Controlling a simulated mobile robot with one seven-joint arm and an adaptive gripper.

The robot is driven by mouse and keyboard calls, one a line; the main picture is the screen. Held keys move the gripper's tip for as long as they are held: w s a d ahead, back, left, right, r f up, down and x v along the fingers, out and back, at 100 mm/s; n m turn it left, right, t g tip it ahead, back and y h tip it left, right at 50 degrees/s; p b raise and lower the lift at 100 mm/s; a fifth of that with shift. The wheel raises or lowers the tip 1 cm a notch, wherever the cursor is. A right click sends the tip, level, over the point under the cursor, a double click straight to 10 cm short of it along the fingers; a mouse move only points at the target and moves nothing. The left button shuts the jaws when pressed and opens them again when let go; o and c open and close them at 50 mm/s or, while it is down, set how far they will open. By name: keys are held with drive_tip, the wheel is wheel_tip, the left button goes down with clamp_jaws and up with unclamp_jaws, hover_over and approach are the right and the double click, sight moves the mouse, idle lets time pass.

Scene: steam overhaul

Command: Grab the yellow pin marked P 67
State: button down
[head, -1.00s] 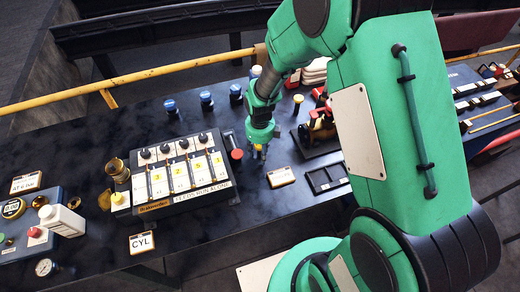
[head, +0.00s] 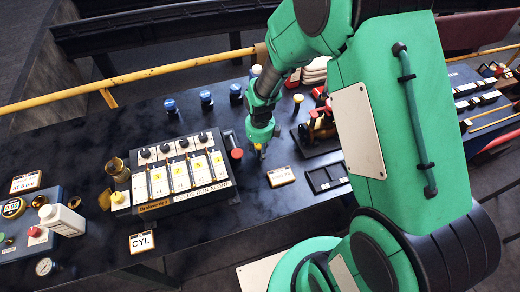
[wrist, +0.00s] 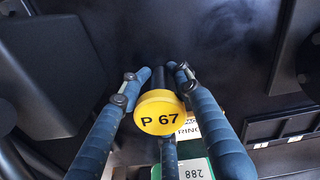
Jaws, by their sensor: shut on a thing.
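The yellow pin marked P 67 (wrist: 160,112) shows its round yellow head face-on in the wrist view, with black lettering. A dark shaft shows behind the head. My gripper (wrist: 159,76) has its blue-grey fingers closed around the pin, one on the left, one on the right and one below. In the head view my gripper (head: 262,150) points down at the dark bench, right of the numbered panel. The pin is mostly hidden by the fingers there.
A numbered switch panel (head: 192,176) stands just left of my gripper. A small label plate (head: 281,176) and a black tray (head: 326,178) lie to the right. A yellow-topped knob (head: 298,98) and blue-capped items (head: 207,99) stand behind.

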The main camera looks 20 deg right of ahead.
drive_tip(key=shift+r, duration=0.15)
drive_tip(key=shift+r, duration=0.5)
drive_tip(key=shift+s+r+p, duration=0.15)
drive_tip(key=shift+r+p, duration=0.15)
drive_tip(key=shift+r, duration=0.35)
drive_tip(key=shift+s+r+p, duration=0.15)
drive_tip(key=shift+r+p, duration=0.1)
drive_tip(key=shift+r, duration=0.35)
drive_tip(key=s, duration=0.5)
drive_tip(key=s+r+p, duration=0.1)
drive_tip(key=s, duration=0.9)
drive_tip(key=shift+s+d+r+p, duration=0.15)
drive_tip(key=shift+s+p, duration=0.05)
drive_tip(key=shift+p, duration=0.15)
drive_tip(key=shift+w, duration=0.1)
